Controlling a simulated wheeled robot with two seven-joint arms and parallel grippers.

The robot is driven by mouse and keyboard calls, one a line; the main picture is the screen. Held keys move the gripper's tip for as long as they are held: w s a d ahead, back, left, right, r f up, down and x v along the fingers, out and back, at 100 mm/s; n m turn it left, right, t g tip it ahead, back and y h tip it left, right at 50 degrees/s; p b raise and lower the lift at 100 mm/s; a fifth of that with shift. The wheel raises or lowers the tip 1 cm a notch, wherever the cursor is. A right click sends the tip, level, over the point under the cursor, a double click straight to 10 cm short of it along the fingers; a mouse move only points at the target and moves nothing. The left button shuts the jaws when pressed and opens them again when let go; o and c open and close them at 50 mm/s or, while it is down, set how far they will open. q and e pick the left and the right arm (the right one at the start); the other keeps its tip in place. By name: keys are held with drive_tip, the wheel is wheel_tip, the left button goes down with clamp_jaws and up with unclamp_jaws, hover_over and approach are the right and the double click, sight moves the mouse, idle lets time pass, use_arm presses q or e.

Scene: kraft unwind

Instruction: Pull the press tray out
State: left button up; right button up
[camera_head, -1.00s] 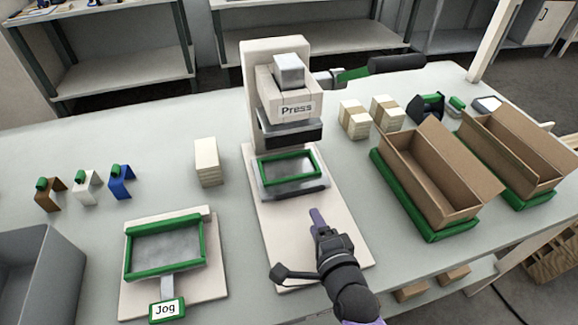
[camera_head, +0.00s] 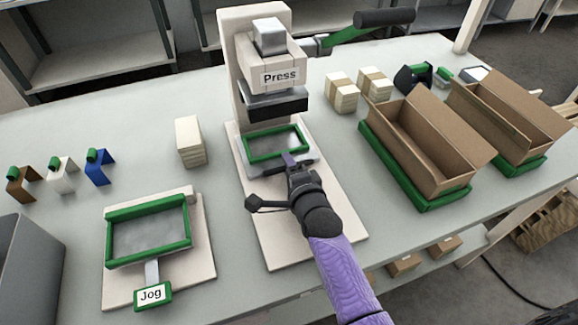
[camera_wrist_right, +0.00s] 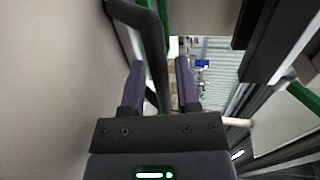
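The press tray (camera_head: 262,154) has a green rim and a grey base. It sits on the press's pale board (camera_head: 258,225), in front of and below the dark press head (camera_head: 275,106). My right gripper (camera_head: 290,160) is at the tray's front edge and covers part of it. In the right wrist view its two purple fingers (camera_wrist_right: 161,85) stand apart. A dark bar (camera_wrist_right: 154,50) runs between them, nearer the left finger; I cannot tell whether they touch. A green strip (camera_wrist_right: 167,20) shows beyond the bar. My left gripper is not in view.
The press lever (camera_head: 365,27) sticks out to the right above the table. A pale block stack (camera_head: 190,142) and the Jog tray (camera_head: 150,262) stand to the left. Open cardboard boxes (camera_head: 425,150) on green bases are to the right. The board's front part is largely clear beside my arm.

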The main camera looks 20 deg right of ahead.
clamp_jaws()
idle(1.2)
